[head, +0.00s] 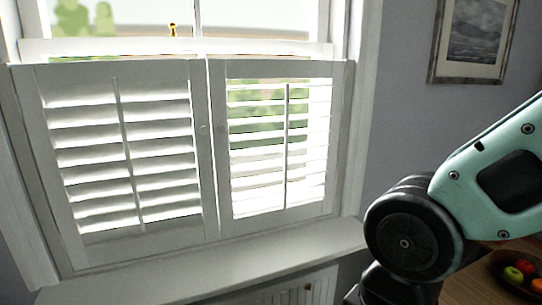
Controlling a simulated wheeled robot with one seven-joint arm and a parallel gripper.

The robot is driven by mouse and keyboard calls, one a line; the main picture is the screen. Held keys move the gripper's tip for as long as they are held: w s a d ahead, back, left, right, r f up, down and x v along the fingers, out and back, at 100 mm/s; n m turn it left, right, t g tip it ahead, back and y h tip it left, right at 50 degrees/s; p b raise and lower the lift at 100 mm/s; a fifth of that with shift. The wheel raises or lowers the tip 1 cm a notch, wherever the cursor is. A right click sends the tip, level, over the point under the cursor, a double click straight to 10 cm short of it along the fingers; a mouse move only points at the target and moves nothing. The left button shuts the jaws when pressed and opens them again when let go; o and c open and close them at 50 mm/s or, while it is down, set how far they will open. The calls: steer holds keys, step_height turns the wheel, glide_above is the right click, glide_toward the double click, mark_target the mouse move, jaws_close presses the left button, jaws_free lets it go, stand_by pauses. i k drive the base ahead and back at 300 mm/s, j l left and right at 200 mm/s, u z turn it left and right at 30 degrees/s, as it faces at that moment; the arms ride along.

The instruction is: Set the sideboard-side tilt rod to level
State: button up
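Two white louvred shutter panels cover the lower part of the window. The right panel's tilt rod (287,150) is a thin upright bar in front of its slats, and this panel is nearer the wooden surface at right. Its slats (257,165) stand open, with greenery and bright light showing between them; I cannot tell whether they are exactly level. The left panel's tilt rod (126,150) leans slightly in the picture. Its slats (80,135) look more closed, showing mostly their faces. My gripper is not in view; only part of my arm shows at right, apart from the shutters.
A white sill (215,270) juts out below the shutters, above a radiator (305,290). A wooden surface (462,290) at lower right bears fruit (514,273), partly behind my arm. A framed picture (474,40) hangs on the right wall. Small knobs sit near the panels' meeting edges.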

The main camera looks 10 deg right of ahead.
mark_target(114, 80)
steer(key=i+j, duration=0.15)
steer(key=i, duration=0.45)
steer(key=i+j, duration=0.1)
steer(key=i, duration=0.55)
steer(key=u, duration=1.4)
steer(key=k+j+z, duration=0.15)
steer(key=j, duration=0.15)
steer(key=j+z, duration=0.1)
steer(key=j, duration=0.15)
steer(key=k, duration=0.05)
